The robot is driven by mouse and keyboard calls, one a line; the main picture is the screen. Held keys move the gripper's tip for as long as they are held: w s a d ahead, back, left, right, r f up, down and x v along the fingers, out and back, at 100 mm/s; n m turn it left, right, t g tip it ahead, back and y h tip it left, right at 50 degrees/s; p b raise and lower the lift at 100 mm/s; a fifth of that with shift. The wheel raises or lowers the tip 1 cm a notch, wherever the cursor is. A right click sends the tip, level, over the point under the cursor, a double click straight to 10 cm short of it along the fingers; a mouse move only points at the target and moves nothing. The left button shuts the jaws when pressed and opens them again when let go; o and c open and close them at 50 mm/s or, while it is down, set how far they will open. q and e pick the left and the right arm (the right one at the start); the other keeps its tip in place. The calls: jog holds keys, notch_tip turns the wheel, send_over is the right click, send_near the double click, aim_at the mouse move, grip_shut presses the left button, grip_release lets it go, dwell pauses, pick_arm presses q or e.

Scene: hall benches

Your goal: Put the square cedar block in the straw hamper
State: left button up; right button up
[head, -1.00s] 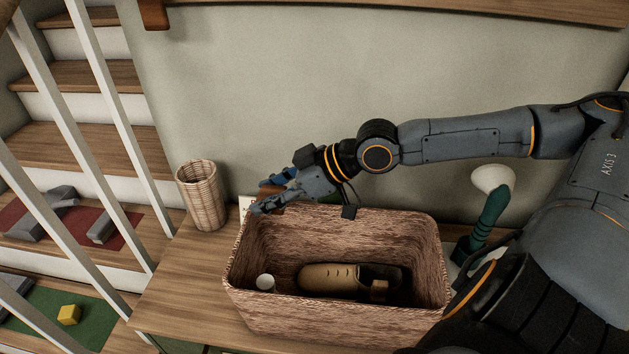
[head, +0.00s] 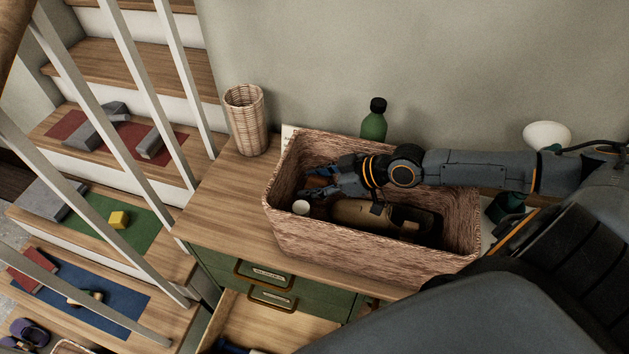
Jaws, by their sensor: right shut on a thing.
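The straw hamper (head: 365,247) is a large, open, reddish-brown woven box on the wooden bench top. My right gripper (head: 315,184) reaches over its right rim and is down inside the mouth, near the left end. It is shut on the square cedar block (head: 318,182), a small brown piece mostly hidden by the blue-tipped fingers. I cannot tell whether the block touches anything in the hamper. A white round item (head: 301,207) and a tan shoe-like thing (head: 355,214) lie inside the hamper. My left gripper is not in view.
A tall wicker basket (head: 246,122) stands left of the hamper. A green bottle (head: 374,124) stands behind it, and a white lamp shade (head: 547,136) is at right. An open drawer (head: 265,325) juts out below. Railings and stairs with mats and blocks fill the left.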

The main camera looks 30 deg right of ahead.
jog(key=shift+f+b, duration=0.6)
jog(key=shift+f, duration=0.1)
jog(key=o, duration=0.7)
jog(key=shift+r, duration=0.1)
jog(key=shift+r, duration=0.1)
